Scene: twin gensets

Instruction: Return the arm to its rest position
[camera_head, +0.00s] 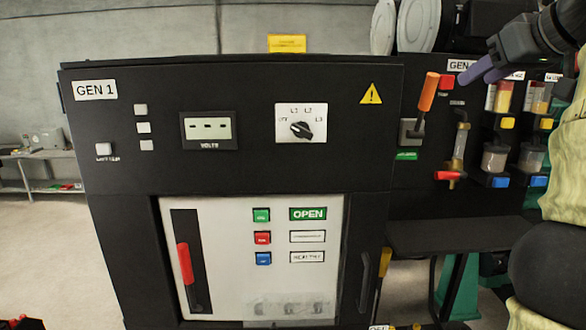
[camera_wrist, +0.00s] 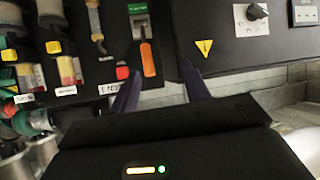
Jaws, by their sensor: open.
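My gripper (camera_head: 483,72) is at the upper right of the head view, its purple fingers pointing left in front of the upper part of the GEN 2 panel (camera_head: 400,180). The wrist view also shows my gripper (camera_wrist: 160,88), with its two fingers apart and nothing between them. In the head view, an orange-handled lever (camera_head: 427,92) stands tilted up, just left of and below the fingertips. The lever also shows in the wrist view (camera_wrist: 146,55), beyond the fingers, where the scene looks upside down. I cannot tell whether a finger touches anything. My arm runs down the right edge of the head view.
The GEN 1 cabinet (camera_head: 230,130) fills the middle, with a selector knob (camera_head: 301,129), a green OPEN label (camera_head: 308,214) and a red handle (camera_head: 186,264). Filter bowls (camera_head: 495,158) and a red-handled valve (camera_head: 449,175) are at right. A dark shelf (camera_head: 450,235) juts out below.

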